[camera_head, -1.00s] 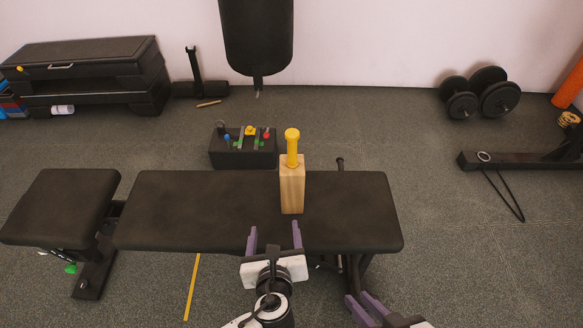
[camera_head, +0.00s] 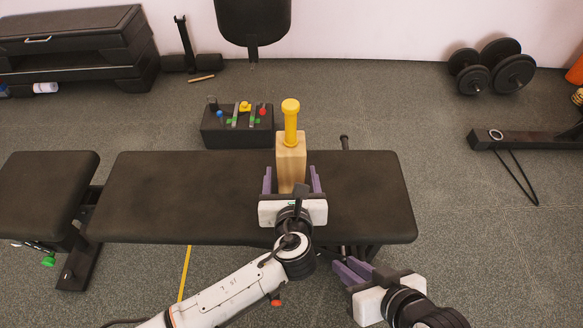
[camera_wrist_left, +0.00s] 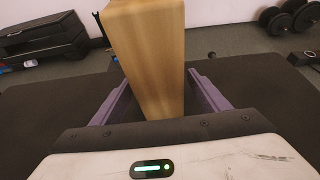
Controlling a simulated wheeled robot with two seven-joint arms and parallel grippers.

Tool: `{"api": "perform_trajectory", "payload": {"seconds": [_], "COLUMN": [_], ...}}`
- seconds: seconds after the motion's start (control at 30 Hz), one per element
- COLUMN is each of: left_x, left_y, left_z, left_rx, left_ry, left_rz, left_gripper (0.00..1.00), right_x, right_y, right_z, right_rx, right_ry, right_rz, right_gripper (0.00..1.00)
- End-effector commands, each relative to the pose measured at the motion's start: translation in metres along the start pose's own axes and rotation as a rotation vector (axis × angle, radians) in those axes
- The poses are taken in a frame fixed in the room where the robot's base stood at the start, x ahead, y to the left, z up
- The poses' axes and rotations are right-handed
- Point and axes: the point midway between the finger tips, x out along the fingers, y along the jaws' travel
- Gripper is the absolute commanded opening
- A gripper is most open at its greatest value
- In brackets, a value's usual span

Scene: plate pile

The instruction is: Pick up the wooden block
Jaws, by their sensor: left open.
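The wooden block (camera_head: 290,160) stands upright on the black bench (camera_head: 170,190), with a yellow peg-like piece (camera_head: 290,120) upright on its top. My left gripper (camera_head: 292,182) is open at the block's near side, with one purple finger on each side of its lower part.
A black box with coloured knobs (camera_head: 238,133) is on the floor behind the bench. A bench seat (camera_head: 45,190) is at left. Dumbbells (camera_head: 492,70) and a black bar frame (camera_head: 525,142) are at right. The bench top left of the block is clear.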

Motion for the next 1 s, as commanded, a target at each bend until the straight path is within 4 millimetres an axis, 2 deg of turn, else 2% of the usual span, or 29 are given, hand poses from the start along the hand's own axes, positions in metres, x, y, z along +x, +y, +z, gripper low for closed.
{"api": "perform_trajectory", "payload": {"seconds": [0.07,0.37,0.7,1.0], "left_x": [0.004,0.004,0.004,0.001], "left_y": [0.000,0.000,0.000,-0.001], "left_z": [-0.003,-0.001,-0.002,0.008], "left_rx": [0.000,0.000,0.000,-0.002], "left_ry": [0.000,0.001,0.001,-0.005], "left_rz": [0.000,0.000,0.000,-0.002], "left_gripper": [0.69,0.67,0.11,0.11], "right_x": [0.005,0.004,0.004,0.001], "right_y": [-0.002,-0.003,-0.003,-0.003], "right_z": [0.002,0.001,0.001,-0.004], "right_rx": [-0.010,-0.014,-0.014,-0.013], "right_ry": [-0.013,-0.023,-0.022,-0.013], "right_rz": [-0.010,-0.016,-0.015,-0.012], "right_gripper": [0.19,0.19,0.19,0.19]}}
